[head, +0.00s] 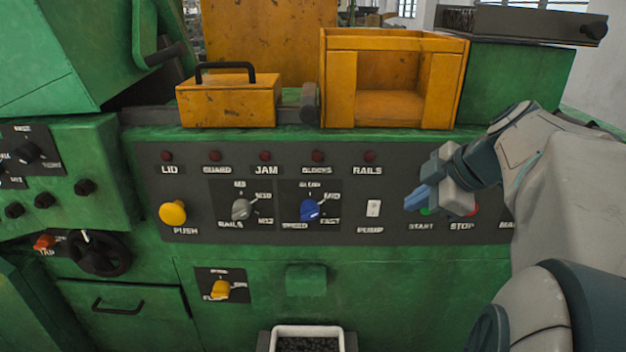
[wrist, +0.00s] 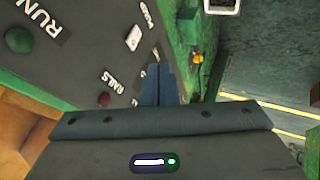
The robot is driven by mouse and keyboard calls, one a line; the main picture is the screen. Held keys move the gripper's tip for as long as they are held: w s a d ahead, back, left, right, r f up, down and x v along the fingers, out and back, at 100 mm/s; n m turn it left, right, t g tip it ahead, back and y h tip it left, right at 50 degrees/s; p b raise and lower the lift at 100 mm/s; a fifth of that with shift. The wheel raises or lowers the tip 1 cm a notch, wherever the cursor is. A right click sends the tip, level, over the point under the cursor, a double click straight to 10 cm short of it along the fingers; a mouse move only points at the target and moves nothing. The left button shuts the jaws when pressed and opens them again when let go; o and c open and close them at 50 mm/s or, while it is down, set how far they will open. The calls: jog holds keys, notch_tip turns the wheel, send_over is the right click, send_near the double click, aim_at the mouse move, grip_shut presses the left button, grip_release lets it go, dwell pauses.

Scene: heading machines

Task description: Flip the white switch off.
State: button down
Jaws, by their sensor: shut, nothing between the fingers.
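The white switch (head: 373,208) is a small rocker above the PUMP label on the dark panel. It also shows in the wrist view (wrist: 133,38), up and left of my fingertips. My gripper (head: 412,203) is in front of the panel, to the right of the switch and near the START button, apart from the switch. In the wrist view my gripper (wrist: 158,72) has its two blue fingers together with nothing between them. The rocker's position is too small to tell.
Near the switch are the blue SPEED knob (head: 310,209), green START button (head: 427,209) and red STOP button (head: 472,210). A grey knob (head: 241,209) and yellow push button (head: 172,213) are further left. An open orange box (head: 395,42) stands above the panel.

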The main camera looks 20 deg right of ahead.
send_near(367, 214)
jog(key=shift+p+x, duration=0.4)
jog(key=shift+x, duration=1.75)
